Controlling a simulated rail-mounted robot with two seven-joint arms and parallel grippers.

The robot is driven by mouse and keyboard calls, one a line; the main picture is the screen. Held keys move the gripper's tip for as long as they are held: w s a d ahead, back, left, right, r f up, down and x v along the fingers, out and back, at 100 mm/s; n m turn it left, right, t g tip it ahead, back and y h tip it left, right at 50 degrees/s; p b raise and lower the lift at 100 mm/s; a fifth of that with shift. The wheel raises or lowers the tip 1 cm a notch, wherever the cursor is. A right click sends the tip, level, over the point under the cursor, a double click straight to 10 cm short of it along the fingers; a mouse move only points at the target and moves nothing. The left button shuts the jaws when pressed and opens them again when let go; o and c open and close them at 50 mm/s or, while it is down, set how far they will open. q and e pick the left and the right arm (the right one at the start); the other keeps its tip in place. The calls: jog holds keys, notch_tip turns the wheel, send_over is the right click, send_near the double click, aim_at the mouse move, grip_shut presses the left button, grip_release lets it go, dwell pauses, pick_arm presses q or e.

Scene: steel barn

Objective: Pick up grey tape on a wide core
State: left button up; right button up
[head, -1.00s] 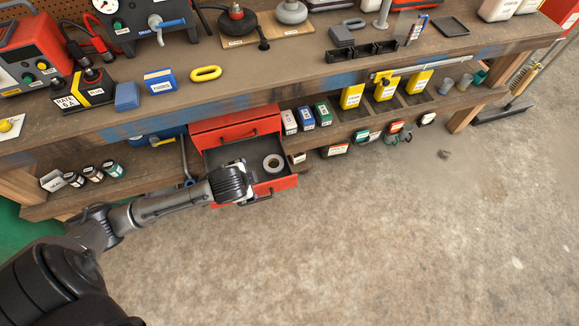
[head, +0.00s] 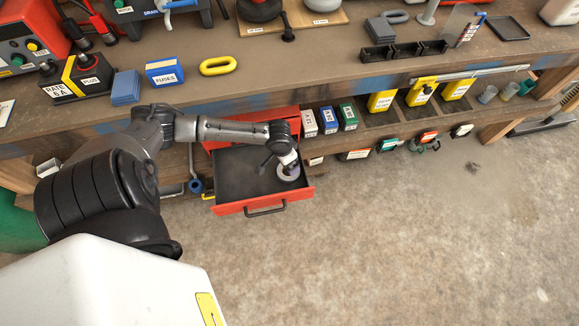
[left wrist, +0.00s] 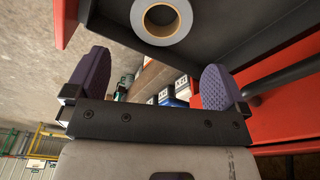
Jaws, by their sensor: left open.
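The grey tape (head: 288,177) is a flat ring in the right part of an open red drawer (head: 235,207) with a dark interior. The left wrist view shows the tape (left wrist: 184,20) near the top edge, with its wide open core. My left gripper (head: 287,163) is over the tape in the head view and hides part of it. In the left wrist view my left gripper (left wrist: 155,68) has its two purple pads wide apart with nothing between them. The tape appears beyond the pads. My right gripper is not in view.
The drawer sits under the workbench (head: 310,85), whose edge overhangs it. Small labelled boxes (head: 329,118) stand on the shelf just right of the drawer. The drawer handle (head: 265,211) faces the clear concrete floor (head: 390,240).

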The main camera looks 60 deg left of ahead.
pick_arm(q)
jog(key=f, duration=0.2)
jog(key=f+b, duration=0.2)
jog(key=f, duration=0.1)
jog(key=shift+w+f, duration=0.3)
jog(key=shift+f, duration=0.05)
jog(key=shift+w+a+f, duration=0.1)
jog(key=shift+f, duration=0.25)
jog(key=f+b, duration=0.4)
jog(key=f, duration=0.1)
jog(key=shift+w+a+f, duration=0.1)
jog(key=shift+w, duration=0.25)
jog(key=c, duration=0.6)
jog(key=shift+c, duration=0.2)
